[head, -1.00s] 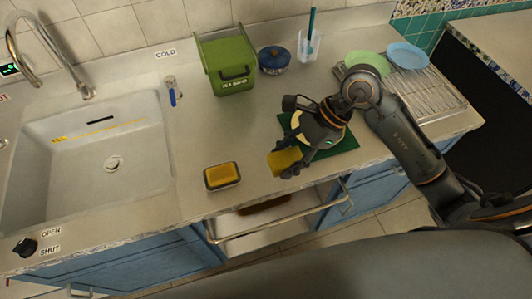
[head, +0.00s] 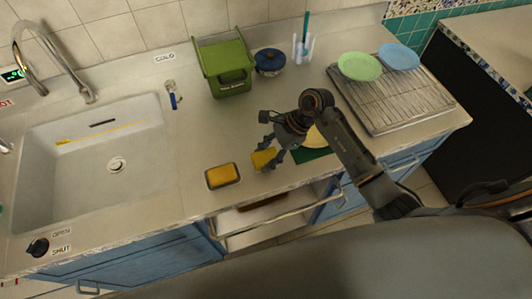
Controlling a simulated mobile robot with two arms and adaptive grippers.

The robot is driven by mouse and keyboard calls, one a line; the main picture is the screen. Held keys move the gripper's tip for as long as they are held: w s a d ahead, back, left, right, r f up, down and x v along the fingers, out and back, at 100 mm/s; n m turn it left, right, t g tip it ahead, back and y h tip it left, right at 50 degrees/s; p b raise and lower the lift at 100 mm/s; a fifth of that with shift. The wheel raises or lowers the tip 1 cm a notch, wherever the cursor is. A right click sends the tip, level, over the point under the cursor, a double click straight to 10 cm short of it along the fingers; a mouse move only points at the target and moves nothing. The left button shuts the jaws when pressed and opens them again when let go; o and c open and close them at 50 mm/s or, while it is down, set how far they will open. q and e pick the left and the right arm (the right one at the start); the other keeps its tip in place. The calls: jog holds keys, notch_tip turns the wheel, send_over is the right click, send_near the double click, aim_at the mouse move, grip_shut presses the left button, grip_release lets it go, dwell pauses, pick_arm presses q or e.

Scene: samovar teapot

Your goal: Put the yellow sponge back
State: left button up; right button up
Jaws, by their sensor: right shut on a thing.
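My right gripper (head: 268,155) is shut on the yellow sponge (head: 261,159) and holds it over the counter near its front edge. Fingers hide part of the sponge. I cannot tell whether the sponge touches the counter. Just to the left of it lies a small dark-rimmed dish (head: 208,183) with a yellow-orange block or filling in it; the sponge is apart from it. My left gripper is not in view.
A green mat (head: 310,155) with a pale yellow round thing (head: 316,138) lies partly behind my right arm. A sink (head: 70,190) is at left. A green bin (head: 224,66), blue pot (head: 270,61) and dish rack (head: 400,108) stand behind. A drawer (head: 265,218) is open below.

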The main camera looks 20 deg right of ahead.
jog(key=shift+f, duration=0.1)
jog(key=shift+d+f, duration=0.1)
jog(key=shift+f, duration=0.05)
jog(key=o, duration=1.1)
jog(key=shift+r, duration=0.35)
jog(key=shift+w+d+r, duration=0.1)
jog(key=shift+d+r, duration=0.05)
jog(key=shift+d, duration=0.05)
jog(key=b+v, duration=0.3)
jog(key=v, duration=0.8)
jog(key=shift+r, duration=0.2)
